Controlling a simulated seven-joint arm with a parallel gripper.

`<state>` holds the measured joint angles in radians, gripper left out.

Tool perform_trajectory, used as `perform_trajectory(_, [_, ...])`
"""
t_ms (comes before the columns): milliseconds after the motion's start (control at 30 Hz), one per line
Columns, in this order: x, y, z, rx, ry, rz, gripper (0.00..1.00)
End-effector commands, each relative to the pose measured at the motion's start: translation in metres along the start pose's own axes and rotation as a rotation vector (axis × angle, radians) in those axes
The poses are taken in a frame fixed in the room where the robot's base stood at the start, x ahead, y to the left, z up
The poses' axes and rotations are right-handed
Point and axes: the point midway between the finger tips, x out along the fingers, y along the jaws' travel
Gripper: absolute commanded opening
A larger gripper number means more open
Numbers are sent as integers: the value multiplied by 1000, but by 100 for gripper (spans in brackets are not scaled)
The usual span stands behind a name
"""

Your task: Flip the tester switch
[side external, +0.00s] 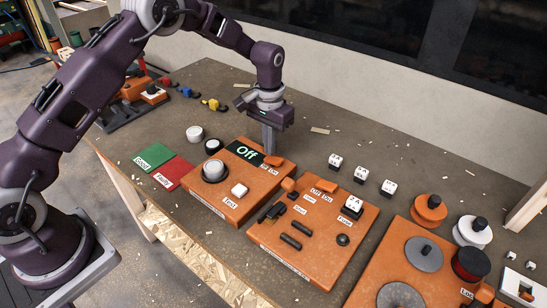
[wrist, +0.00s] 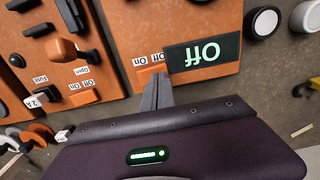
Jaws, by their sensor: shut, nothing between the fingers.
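The tester is an orange box (side external: 236,203) with a dark display (side external: 246,153) that reads "Off" in green; the display (wrist: 203,53) shows upside down in the wrist view. The tester switch (side external: 274,160) is a small orange lever at the box's far right corner. In the wrist view the switch (wrist: 149,72) lies below the "On" and "Off" labels. My gripper (side external: 269,148) is shut and empty, pointing down at the switch. In the wrist view its fingertips (wrist: 162,78) are right beside the switch, at its "Off" end; whether they touch it I cannot tell.
A second orange panel (side external: 310,236) with its own switch, fuses and a lever stands close to the right. A white button (side external: 239,190) and a round socket (side external: 214,171) are on the tester. Green (side external: 155,156) and red (side external: 172,173) mats lie left.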

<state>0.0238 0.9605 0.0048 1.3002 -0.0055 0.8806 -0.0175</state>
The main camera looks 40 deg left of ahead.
Motion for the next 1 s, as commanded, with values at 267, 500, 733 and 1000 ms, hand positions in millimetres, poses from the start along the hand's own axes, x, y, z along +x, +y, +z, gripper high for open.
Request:
perform_trajectory(267, [-30,0,0,0,1,0,0])
perform_trajectory(500, [-52,0,0,0,1,-1,0])
perform_trajectory(733, [-55,0,0,0,0,0,0])
perform_trajectory(1000, [-131,-2,31,-2,80,4,0])
